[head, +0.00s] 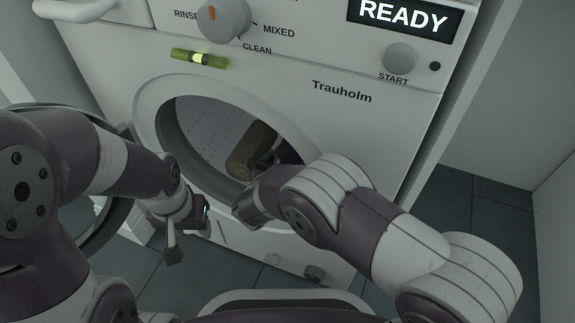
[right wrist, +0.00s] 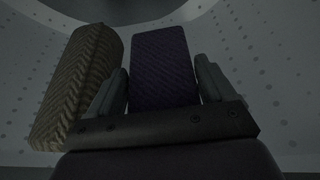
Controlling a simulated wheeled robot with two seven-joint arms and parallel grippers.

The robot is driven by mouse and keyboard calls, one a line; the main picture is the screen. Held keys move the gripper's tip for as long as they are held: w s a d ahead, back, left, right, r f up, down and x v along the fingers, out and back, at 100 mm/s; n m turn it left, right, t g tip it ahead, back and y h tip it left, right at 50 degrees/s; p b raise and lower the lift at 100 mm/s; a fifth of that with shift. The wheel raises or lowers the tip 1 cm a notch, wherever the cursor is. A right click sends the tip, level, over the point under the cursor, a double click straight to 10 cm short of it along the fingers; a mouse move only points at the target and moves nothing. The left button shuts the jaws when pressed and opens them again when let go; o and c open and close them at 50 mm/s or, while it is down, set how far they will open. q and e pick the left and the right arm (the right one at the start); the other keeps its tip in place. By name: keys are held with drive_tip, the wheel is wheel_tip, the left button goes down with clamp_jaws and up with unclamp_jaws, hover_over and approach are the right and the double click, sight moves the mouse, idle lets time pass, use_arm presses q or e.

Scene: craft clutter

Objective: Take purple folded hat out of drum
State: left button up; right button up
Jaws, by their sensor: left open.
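The purple folded hat (right wrist: 163,68) stands between the two fingers of my right gripper (right wrist: 163,85) in the right wrist view. It fills the gap, and the fingers appear to press on both its sides. In the head view my right arm reaches through the round door opening into the drum (head: 210,127). A dark purple part of the hat (head: 289,153) shows there, and my arm hides much of that gripper. My left gripper (head: 190,233) is open and empty, outside the machine at the lower left of the opening.
A brown ribbed roll-like item (head: 251,150) lies in the drum beside the purple hat, left of it in the right wrist view (right wrist: 82,85). The door ring (head: 146,105) surrounds the opening. A green level (head: 199,58) is on the front panel. The open door (head: 108,225) stands at the left.

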drive_tip(key=shift+r, duration=0.1)
wheel_tip(320, 180, up, 10)
drive_tip(key=p, duration=0.6)
drive_tip(key=shift+p, duration=0.3)
drive_tip(key=shift+s, duration=0.1)
